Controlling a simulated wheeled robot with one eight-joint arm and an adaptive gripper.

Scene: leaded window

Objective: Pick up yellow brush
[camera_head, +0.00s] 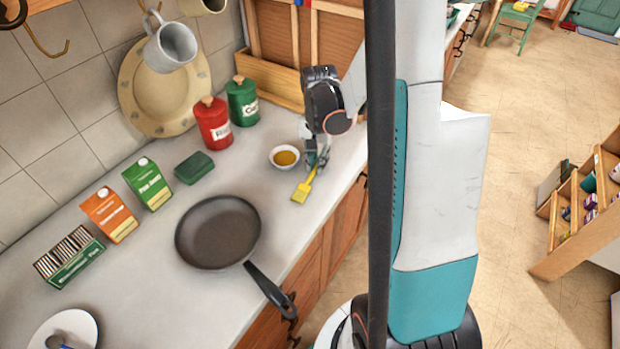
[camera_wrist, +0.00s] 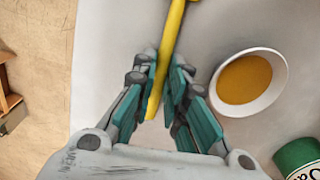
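The yellow brush (camera_head: 302,192) is at the counter's front right, bristle end toward the pan. I cannot tell whether it rests on the counter or is just above it. My gripper (camera_head: 316,163) is over its handle end. In the wrist view the yellow handle (camera_wrist: 169,50) runs between the two teal fingers of my gripper (camera_wrist: 167,78), which close in on it from both sides with no clear gap at the tips.
A white bowl of amber liquid (camera_head: 285,157) stands close beside my gripper; it also shows in the wrist view (camera_wrist: 278,92). A black pan (camera_head: 218,232), red canister (camera_head: 213,124) and green canister (camera_head: 242,101) stand nearby. The counter's front edge is close to the brush.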

